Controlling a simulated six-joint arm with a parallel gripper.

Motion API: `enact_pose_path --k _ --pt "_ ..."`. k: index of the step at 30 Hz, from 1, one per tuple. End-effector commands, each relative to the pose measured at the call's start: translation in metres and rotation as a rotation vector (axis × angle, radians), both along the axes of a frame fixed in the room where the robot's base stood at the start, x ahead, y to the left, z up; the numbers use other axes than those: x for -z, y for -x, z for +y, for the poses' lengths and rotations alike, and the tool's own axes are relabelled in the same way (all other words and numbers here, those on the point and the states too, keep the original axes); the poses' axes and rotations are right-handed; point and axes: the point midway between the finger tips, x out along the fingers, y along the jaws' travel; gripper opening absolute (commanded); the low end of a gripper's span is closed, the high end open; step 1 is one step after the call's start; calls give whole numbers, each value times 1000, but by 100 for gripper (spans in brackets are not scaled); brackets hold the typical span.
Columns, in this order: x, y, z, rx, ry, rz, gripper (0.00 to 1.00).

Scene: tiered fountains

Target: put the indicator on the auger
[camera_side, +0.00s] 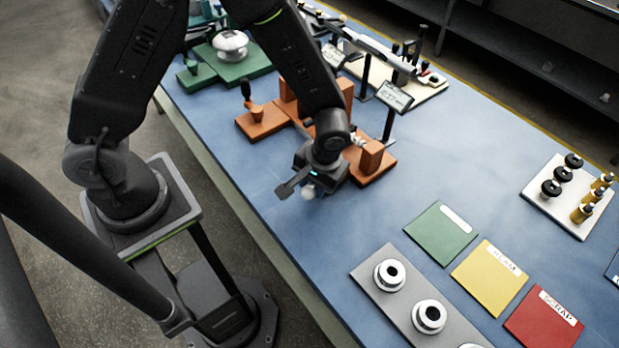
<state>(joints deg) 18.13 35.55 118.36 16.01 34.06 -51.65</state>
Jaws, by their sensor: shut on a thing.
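My gripper (308,186) is low over the blue bench, in front of the orange fixture (374,156). No thing in view can be made out for certain as the auger. My arm and gripper hide part of the orange fixture.
Green (440,233), yellow (489,278) and red (543,322) mats lie at the lower right. A grey plate (372,272) bears white rings. A white board (541,204) holds black and brass pieces. A green fixture (244,69) stands behind. The bench centre (440,150) is clear.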

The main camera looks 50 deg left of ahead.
Motion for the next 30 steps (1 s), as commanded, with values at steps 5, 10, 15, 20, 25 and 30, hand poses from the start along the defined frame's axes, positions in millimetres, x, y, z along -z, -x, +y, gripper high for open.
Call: enact_pose_path --k 5,10,15,20,25,30 --pt "0 -1 -4 -61 -1 4 0" --pt "0 -2 -6 -89 0 3 0" --pt "0 -2 -7 -98 1 2 0" --pt "0 -2 -7 -100 1 1 0" --pt "0 -2 -7 -99 2 0 41" --pt "0 -2 -7 -96 1 0 57"
